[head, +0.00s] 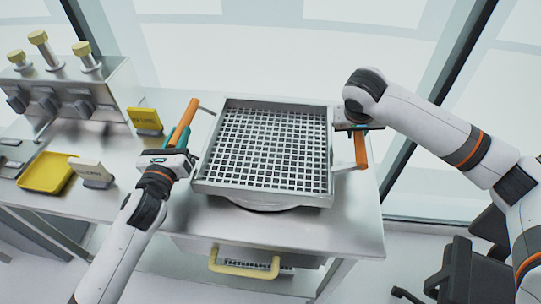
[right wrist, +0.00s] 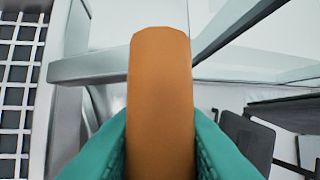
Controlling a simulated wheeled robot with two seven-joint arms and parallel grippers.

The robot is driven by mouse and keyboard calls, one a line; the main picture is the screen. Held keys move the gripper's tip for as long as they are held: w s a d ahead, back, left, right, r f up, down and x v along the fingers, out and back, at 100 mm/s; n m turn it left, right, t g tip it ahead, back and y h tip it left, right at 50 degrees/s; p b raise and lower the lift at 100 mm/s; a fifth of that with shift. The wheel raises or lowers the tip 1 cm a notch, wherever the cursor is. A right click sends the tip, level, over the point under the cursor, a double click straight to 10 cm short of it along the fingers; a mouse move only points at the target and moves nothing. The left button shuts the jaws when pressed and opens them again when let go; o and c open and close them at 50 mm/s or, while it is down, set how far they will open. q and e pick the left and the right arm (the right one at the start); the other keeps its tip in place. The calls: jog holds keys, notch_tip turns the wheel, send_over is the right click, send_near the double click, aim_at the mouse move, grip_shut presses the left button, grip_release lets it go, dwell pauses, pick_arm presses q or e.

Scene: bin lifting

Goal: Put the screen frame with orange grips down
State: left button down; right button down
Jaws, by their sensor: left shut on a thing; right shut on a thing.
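The screen frame (head: 268,107) is a square grey metal tray with a grid mesh and an orange grip on each side. In the head view it is over a round metal base on the table; I cannot tell if it touches it. My left gripper (head: 178,146) is shut on the left orange grip (head: 187,113). My right gripper (head: 360,133) is shut on the right orange grip (head: 361,151). In the right wrist view the orange grip (right wrist: 160,95) stands between the teal fingers, and the mesh (right wrist: 22,70) shows at the left.
The metal table (head: 345,235) has free room in front of the screen frame. A yellow tray (head: 47,173), small signs (head: 145,120) and a box with yellow-topped knobs (head: 75,95) stand at the left. A yellow-handled drawer (head: 243,268) is below. A black chair (head: 460,275) is at the right.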

pick_arm(q)
jog(key=shift+f+b, duration=0.4)
jog(key=shift+f, duration=0.15)
pick_arm(e)
jog(key=shift+d+f, duration=0.1)
jog(key=shift+f, duration=0.45)
pick_arm(q)
jog(key=c, duration=1.2)
grip_release()
pick_arm(e)
jog(key=c, duration=1.2)
grip_release()
jog(key=shift+r, duration=0.1)
pick_arm(q)
jog(key=shift+s+r, duration=0.1)
pick_arm(e)
jog(key=shift+s, duration=0.1)
pick_arm(q)
jog(key=shift+s, duration=0.1)
jog(key=v, duration=1.1)
jog(key=shift+s+a, duration=0.1)
jog(key=shift+s, duration=0.25)
pick_arm(e)
jog(key=shift+r, duration=0.1)
jog(key=v, duration=1.2)
